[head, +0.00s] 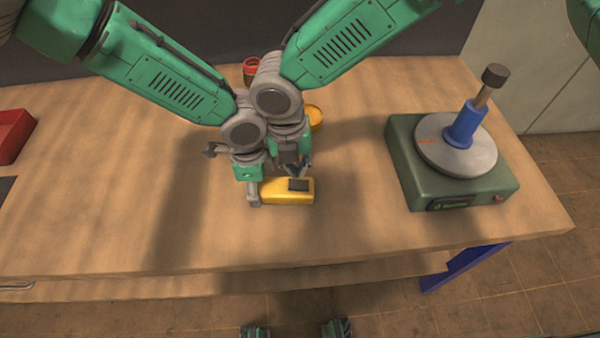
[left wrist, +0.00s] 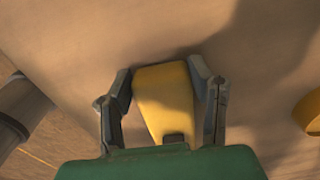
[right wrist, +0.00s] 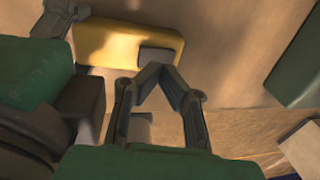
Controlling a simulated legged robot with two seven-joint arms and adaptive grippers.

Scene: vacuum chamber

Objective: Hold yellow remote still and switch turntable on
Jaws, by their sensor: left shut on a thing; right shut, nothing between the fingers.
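The yellow remote (head: 273,196) lies on the table near its front edge, with a dark square pad (head: 299,185) on its right end. My left gripper (head: 253,195) is shut on the remote's left part; its fingers flank the yellow body in the left wrist view (left wrist: 163,95). My right gripper (head: 297,172) is shut and empty, its fingertips just at the dark pad; in the right wrist view the tips (right wrist: 160,70) meet beside the pad (right wrist: 157,54). I cannot tell whether they touch it. The turntable (head: 450,185) is a green box with a grey disc (head: 430,133) at the right.
A blue holder (head: 465,125) with a dark-topped handle stands on the disc. A red container (head: 251,68) and a round yellow thing (head: 315,117) are behind my arms. A red bin (head: 12,135) is at the far left. The table between remote and turntable is clear.

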